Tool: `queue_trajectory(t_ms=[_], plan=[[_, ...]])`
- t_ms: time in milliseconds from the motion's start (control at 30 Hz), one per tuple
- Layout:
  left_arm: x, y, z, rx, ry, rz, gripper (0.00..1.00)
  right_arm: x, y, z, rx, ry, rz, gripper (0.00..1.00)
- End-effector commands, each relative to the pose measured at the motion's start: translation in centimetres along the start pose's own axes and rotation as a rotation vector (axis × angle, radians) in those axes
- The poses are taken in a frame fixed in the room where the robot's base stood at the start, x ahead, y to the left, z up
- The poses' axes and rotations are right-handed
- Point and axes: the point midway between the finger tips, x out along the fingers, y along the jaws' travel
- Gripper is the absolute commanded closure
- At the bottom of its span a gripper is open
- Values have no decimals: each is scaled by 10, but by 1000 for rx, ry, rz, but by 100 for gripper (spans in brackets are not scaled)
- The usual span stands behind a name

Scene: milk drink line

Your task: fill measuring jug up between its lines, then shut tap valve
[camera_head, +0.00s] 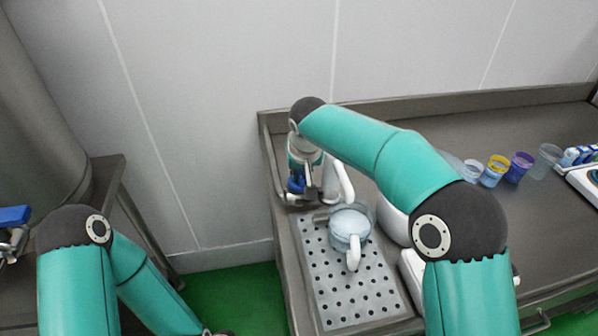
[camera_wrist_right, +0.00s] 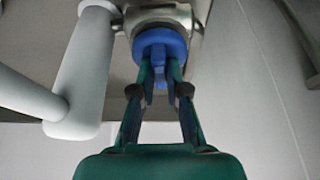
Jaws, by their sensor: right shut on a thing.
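The measuring jug (camera_head: 351,226) is clear with a white handle and stands upright on the perforated drip tray (camera_head: 335,290). It holds something pale; its lines and the exact level are too small to read. My right gripper (camera_head: 304,190) is behind and left of the jug, shut on the blue tap valve handle (camera_head: 294,184). In the right wrist view the fingers (camera_wrist_right: 160,78) close around the blue handle (camera_wrist_right: 160,42), beside a white spout (camera_wrist_right: 85,75). The spout (camera_head: 339,183) also shows in the head view, close to the jug.
Several coloured cups (camera_head: 494,172) stand at the right on the steel counter (camera_head: 455,130), near small cartons (camera_head: 577,156). A white rounded thing (camera_head: 393,219) is partly hidden behind my right arm. Another blue handle (camera_head: 14,215) is at the far left, by a steel tank (camera_head: 35,120).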

Motion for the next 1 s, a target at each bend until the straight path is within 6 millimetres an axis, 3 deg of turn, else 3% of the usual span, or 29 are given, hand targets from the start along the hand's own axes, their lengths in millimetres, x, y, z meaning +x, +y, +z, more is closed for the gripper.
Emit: queue_trajectory(t_ms=[100,133,267,667,767,1000], plan=[[0,0,0,0,0,0,60,0,0,0,4,-1,-1,100],[0,0,0,0,0,0,60,0,0,0,4,-1,-1,82],[0,0,0,0,0,0,60,0,0,0,3,-1,-1,61],[-1,0,0,0,0,0,60,-6,0,0,1,1,-1,61],[-1,0,0,0,0,0,60,-16,0,-1,1,2,-2,61],[0,0,0,0,0,0,60,-62,0,-1,2,4,-2,61]])
